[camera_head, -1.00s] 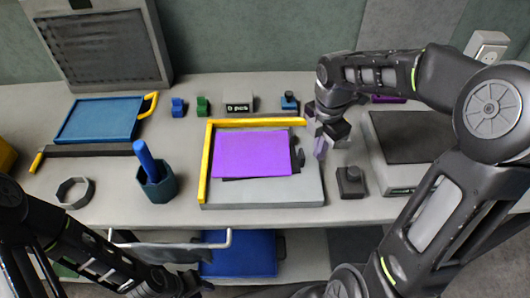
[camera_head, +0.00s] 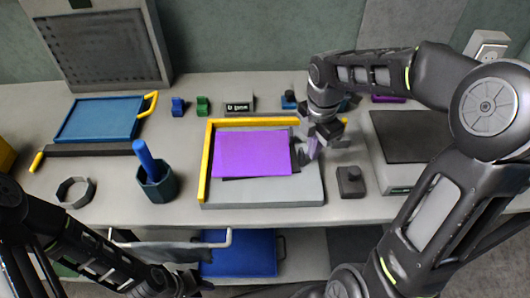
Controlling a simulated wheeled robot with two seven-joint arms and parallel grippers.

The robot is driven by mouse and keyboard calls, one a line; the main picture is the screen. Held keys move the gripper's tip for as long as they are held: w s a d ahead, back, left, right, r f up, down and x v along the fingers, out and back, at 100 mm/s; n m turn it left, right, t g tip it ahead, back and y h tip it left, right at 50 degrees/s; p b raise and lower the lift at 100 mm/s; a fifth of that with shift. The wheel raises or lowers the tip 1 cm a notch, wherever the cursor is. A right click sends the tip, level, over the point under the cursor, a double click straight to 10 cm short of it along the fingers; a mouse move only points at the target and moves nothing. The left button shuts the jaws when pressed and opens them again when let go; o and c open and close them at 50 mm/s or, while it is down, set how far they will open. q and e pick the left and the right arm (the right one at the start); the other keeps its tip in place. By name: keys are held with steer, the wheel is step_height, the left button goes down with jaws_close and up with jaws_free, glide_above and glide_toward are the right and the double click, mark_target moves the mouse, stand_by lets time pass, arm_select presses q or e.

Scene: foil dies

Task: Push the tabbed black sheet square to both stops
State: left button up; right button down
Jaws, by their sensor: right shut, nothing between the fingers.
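The black sheet (camera_head: 262,177) lies on the grey board (camera_head: 265,193), mostly hidden under a purple sheet (camera_head: 250,153). Its dark edge shows along the near right side, and the tab area at the right is largely hidden by my gripper. The yellow stops run along the board's left side (camera_head: 206,160) and its back (camera_head: 250,122). My right gripper (camera_head: 311,153) is shut and empty, low beside the sheet's right edge; I cannot tell whether it touches the tab. My left arm is at the lower left; its gripper (camera_head: 178,285) is dark and unclear, away from the board.
A dark knobbed block (camera_head: 350,182) stands right of the board, and a grey-topped device (camera_head: 408,135) beyond it. A teal cup (camera_head: 156,184) with a blue rod and a dark ring (camera_head: 74,192) stand left. A blue tray (camera_head: 98,120) and small blocks are behind.

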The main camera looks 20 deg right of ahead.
mark_target(298, 160)
steer(key=shift+w+a, duration=0.35)
steer(key=shift+a, duration=0.6)
steer(key=shift+w+a, duration=0.3)
steer(key=shift+a, duration=0.6)
steer(key=shift+d, duration=0.15)
steer(key=shift+s+d, duration=0.2)
steer(key=shift+d, duration=0.25)
step_height(298, 160, up, 8)
steer(key=p, duration=0.7)
